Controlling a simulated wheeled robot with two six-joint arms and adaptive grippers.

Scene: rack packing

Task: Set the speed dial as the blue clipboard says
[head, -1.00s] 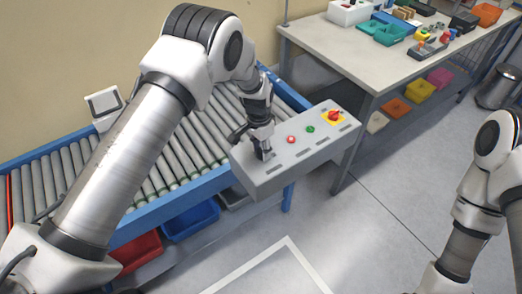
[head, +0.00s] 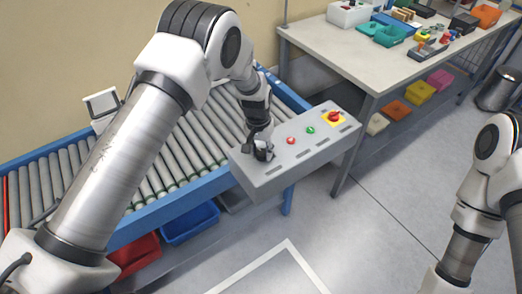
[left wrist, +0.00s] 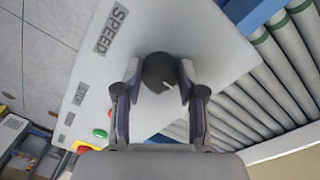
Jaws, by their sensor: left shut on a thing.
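The grey control box (head: 290,165) stands at the conveyor's end, with a black speed dial (left wrist: 158,68) near its left end. In the left wrist view the dial is round, with a pale pointer mark towards the lower right, and the label SPEED (left wrist: 111,29) is printed beside it. My left gripper (head: 262,152) points down at the box; in the left wrist view its fingers (left wrist: 160,75) are closed on both sides of the dial. I cannot make out a blue clipboard. My right gripper is out of view.
A red button (head: 291,140), a green button (head: 310,129) and a red emergency stop on a yellow plate (head: 334,117) sit right of the dial. The roller conveyor (head: 150,165) lies behind. A worktable (head: 345,57) with trays stands at the back right.

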